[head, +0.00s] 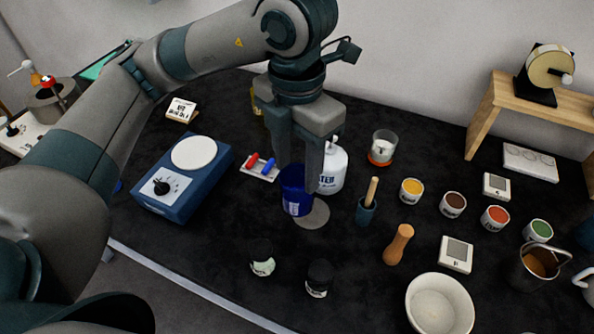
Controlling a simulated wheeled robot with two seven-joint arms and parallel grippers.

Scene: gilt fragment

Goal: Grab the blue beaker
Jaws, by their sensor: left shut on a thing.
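The blue beaker (296,193) stands near the middle of the dark table in the head view, in front of a white bottle and beside a grey disc. My left gripper (300,176) comes down over it from above, with its fingers pointing down. The gripper is shut on the blue beaker, and its fingers hide part of the beaker's upper side. Whether the beaker touches the table is hard to tell. My right gripper is not in view.
A white bottle (333,169) stands close behind the beaker. The grey disc (312,214) lies just in front. A blue hotplate device (183,182) is to the left. Small jars, a pestle (398,244) and a white bowl (440,304) crowd the right. Two dark-lidded jars stand in front.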

